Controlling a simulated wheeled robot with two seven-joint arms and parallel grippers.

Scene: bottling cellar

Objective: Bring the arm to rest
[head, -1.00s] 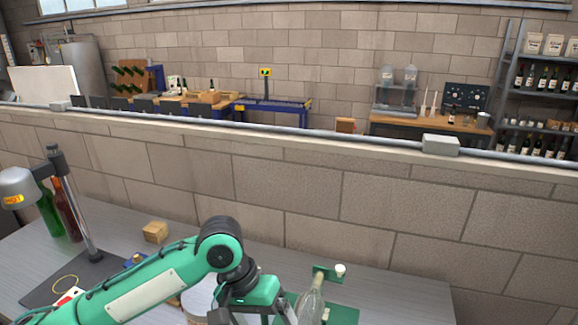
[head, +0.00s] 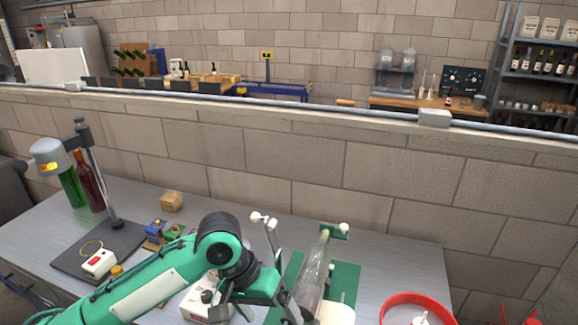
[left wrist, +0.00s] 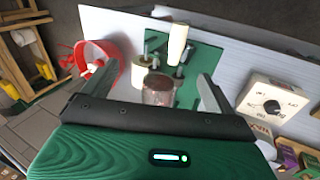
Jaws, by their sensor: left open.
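My green left arm reaches in from the left of the head view, with its gripper (head: 287,304) low in the picture beside a clear glass bottle (head: 313,276). The bottle leans on a green stand (head: 345,277) with white rollers. In the left wrist view my left gripper (left wrist: 157,76) has its fingers wide apart. The bottle's pinkish round end (left wrist: 158,91) shows between them; I cannot tell whether either finger touches it. The green stand (left wrist: 207,60) lies beyond. My right gripper is not in view.
A red round tub (head: 417,298) stands to the right. A white box with a dial (left wrist: 275,102) is near the gripper. A lamp-like heater (head: 48,152) on a post, a green bottle (head: 72,187) and a brown bottle (head: 89,184) stand at left. A block wall (head: 250,170) closes the back.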

